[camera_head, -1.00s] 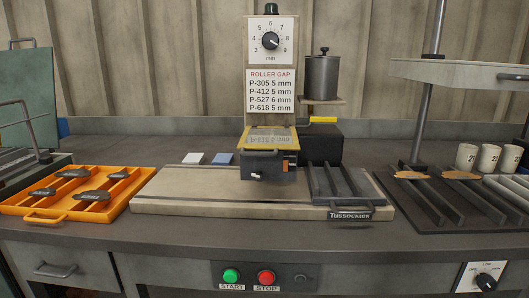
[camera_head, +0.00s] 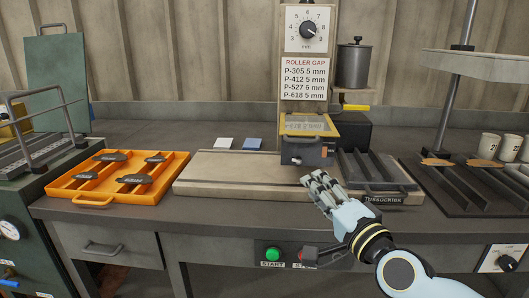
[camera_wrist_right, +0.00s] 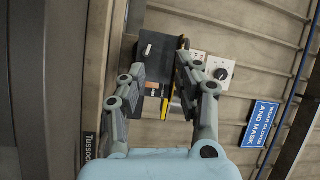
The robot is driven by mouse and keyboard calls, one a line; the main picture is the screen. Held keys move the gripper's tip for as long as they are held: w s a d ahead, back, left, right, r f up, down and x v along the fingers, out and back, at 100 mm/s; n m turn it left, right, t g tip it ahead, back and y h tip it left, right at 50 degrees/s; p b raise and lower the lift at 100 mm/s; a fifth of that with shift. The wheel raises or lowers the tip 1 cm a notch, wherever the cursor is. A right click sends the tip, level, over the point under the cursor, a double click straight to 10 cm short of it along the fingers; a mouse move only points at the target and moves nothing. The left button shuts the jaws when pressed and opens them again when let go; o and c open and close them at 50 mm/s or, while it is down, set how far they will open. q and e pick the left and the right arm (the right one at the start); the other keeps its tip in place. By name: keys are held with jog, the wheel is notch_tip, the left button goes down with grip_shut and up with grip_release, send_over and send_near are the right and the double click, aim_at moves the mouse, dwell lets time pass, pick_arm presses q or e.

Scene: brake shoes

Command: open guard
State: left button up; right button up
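The guard (camera_head: 309,125) is a yellow-framed clear panel, lying slanted over the top front of the dark roller unit (camera_head: 306,153) below the ROLLER GAP sign. A dark bar handle shows near its lower edge. My right gripper (camera_head: 319,177) is in front of and below the roller unit, apart from the guard. In the right wrist view my gripper (camera_wrist_right: 160,66) has its fingers spread, with the dark roller unit (camera_wrist_right: 153,62) behind the gap and nothing held. A yellow edge shows between the fingers there. My left gripper is not in view.
An orange tray (camera_head: 75,188) with several dark brake shoes stands left. A beige board (camera_head: 225,188) lies under the roller unit, with a slotted dark rack (camera_head: 372,172) on its right. A metal pot (camera_head: 353,68) stands on a bracket. START (camera_head: 273,254) and STOP buttons are below, STOP partly hidden by my arm.

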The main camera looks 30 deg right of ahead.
aim_at(300, 141)
jog(key=w+d+r+m, duration=0.1)
jog(key=w+r, duration=0.1)
jog(key=w, duration=0.1)
jog(key=w+d+r+m+h, duration=0.1)
jog(key=w+r, duration=0.1)
jog(key=w, duration=0.2)
jog(key=w+d+r+m+t, duration=0.1)
jog(key=w+r, duration=0.1)
jog(key=w, duration=0.2)
jog(key=shift+w+h, duration=0.25)
jog(key=shift+h, duration=0.15)
grip_shut()
jog(key=shift+f, duration=0.1)
